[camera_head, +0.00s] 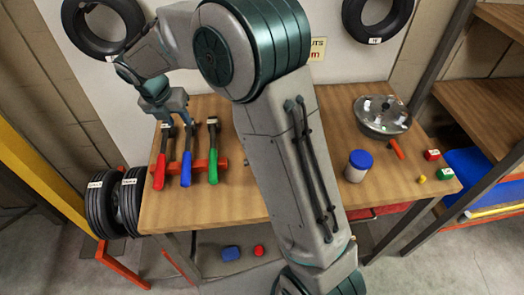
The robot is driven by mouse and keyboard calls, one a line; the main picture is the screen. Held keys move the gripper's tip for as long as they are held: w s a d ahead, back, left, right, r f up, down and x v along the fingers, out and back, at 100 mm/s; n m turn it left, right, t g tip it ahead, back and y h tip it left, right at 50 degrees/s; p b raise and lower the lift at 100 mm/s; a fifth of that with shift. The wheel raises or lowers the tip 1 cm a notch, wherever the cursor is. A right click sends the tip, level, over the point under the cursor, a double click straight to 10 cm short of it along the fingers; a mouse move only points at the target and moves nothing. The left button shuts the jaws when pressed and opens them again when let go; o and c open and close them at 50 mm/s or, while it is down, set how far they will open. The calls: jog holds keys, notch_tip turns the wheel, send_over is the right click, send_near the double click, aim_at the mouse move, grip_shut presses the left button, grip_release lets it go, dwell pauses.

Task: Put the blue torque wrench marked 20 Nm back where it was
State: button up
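A blue-handled wrench (186,169) sits between a red-handled wrench (160,170) and a green-handled wrench (213,167). My gripper (174,118) points down at the upper ends of the red and blue wrenches. Its fingertips are small and partly hidden. I cannot tell whether they are open, or whether they touch the blue wrench.
The wooden table (240,200) also bears a blue-lidded jar (358,166), a round metal pan (382,116) with small pieces, and small red, green and yellow blocks at right. Tyres (103,205) stand left of the table. My arm crosses the middle and hides part of the tabletop.

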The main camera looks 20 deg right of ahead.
jog(key=s+d+r+m, duration=0.6)
jog(key=s+d+m, duration=0.1)
jog(key=d+m, duration=0.15)
jog(key=s+d+m+y, duration=0.1)
jog(key=s+d+m, duration=0.3)
jog(key=s+m, duration=0.5)
jog(key=s+d+m+t+y, duration=0.1)
jog(key=s+d+m, duration=0.4)
jog(key=s+m, duration=0.5)
jog(key=m, duration=0.4)
jog(key=shift+s+d+r, duration=0.25)
jog(key=shift+s+d, duration=0.05)
